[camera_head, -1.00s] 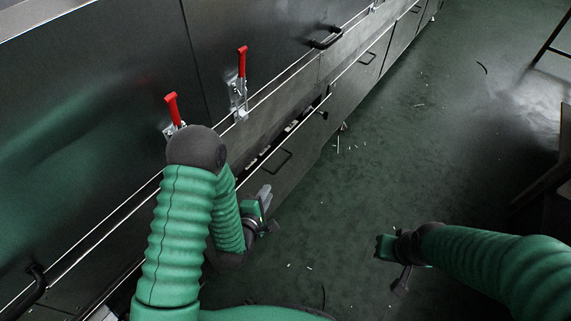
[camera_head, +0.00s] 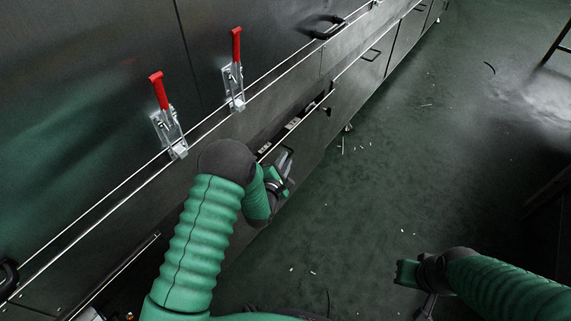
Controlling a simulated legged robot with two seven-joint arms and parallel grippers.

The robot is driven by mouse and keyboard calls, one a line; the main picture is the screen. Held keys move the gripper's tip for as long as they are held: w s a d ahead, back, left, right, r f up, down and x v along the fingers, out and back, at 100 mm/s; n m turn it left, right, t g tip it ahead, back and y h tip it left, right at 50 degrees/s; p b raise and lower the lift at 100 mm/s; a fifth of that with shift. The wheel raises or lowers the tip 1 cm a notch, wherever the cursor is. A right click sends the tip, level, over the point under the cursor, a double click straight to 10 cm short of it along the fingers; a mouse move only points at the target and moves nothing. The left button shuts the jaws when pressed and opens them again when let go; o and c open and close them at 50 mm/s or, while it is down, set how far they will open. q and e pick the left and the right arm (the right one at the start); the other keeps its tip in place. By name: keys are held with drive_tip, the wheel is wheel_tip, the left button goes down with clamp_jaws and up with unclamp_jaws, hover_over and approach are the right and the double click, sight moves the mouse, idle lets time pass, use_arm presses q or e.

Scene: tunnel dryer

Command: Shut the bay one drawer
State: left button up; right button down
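A dark metal drawer (camera_head: 313,128) in the lower row of the dryer's side stands partly open. A narrow gap along its top shows small light pieces inside. Its black handle (camera_head: 286,157) is on the front face, partly hidden by my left gripper. My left gripper (camera_head: 284,172) is at the handle, against or just in front of the drawer front; contact is unclear. Its fingers are too small and overlapped to read. My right gripper (camera_head: 416,286) hangs over the floor at the lower right, away from the drawer, its fingers unclear. No bay label is readable.
Two red-handled toggle clamps (camera_head: 165,115) and (camera_head: 234,72) stick out from the upper panel. A black handle (camera_head: 328,28) is farther along. Another opening with loose items (camera_head: 92,313) shows at the lower left. The green floor (camera_head: 400,160) is clear except for small scraps.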

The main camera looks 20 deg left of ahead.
use_arm(q)
drive_tip(key=shift+w, duration=0.4)
drive_tip(key=shift+a, duration=0.1)
drive_tip(key=shift+c, duration=0.2)
clamp_jaws()
drive_tip(key=shift+s+f, duration=0.15)
idle(0.6)
